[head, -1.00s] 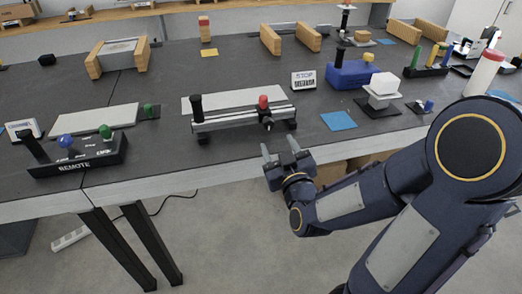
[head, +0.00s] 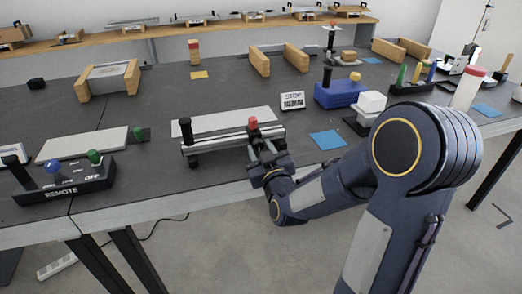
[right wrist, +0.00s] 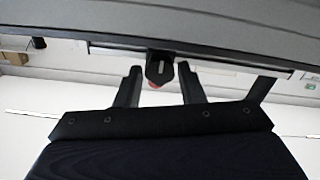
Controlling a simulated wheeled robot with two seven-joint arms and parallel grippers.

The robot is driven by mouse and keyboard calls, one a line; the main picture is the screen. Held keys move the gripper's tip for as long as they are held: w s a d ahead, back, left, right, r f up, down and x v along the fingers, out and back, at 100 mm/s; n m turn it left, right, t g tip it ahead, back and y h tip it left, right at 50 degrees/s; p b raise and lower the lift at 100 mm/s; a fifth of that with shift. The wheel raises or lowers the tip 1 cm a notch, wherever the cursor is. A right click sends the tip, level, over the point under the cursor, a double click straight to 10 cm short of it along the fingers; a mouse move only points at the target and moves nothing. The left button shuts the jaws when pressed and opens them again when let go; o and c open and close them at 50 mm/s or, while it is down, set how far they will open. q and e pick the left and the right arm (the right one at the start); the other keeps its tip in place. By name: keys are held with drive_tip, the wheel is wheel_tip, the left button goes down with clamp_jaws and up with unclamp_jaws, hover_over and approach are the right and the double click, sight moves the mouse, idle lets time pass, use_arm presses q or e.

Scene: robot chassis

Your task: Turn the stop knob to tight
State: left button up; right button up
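The rail device (head: 222,139) sits near the table's front edge, with a black-handled post at its left and a red-topped post (head: 253,124) at its right. A dark knob with a pale pointer line (right wrist: 160,68) shows in the right wrist view. My right gripper (head: 263,150) is at the device's front right, below the red top. In the right wrist view its two fingers (right wrist: 159,84) are apart, one on each side of the knob, with gaps visible. The sign (head: 292,100) behind reads STOP and seemingly MEDIUM. My left gripper is out of view.
A blue box (head: 340,93) with a black lever and yellow knob stands behind to the right. A blue square (head: 327,139) lies beside the device. A black REMOTE box (head: 65,184) is at the left.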

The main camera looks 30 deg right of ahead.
drive_tip(key=c, duration=0.5)
drive_tip(key=shift+c, duration=0.2)
drive_tip(key=shift+f+m+b, duration=0.2)
drive_tip(key=shift+m+b, duration=0.5)
drive_tip(key=shift+b, duration=0.25)
drive_tip(key=m+b, duration=1.1)
drive_tip(key=m, duration=0.1)
drive_tip(key=shift+b, duration=0.35)
drive_tip(key=shift+r+m+b, duration=0.1)
drive_tip(key=shift+m+b, duration=1.2)
drive_tip(key=shift+m, duration=0.9)
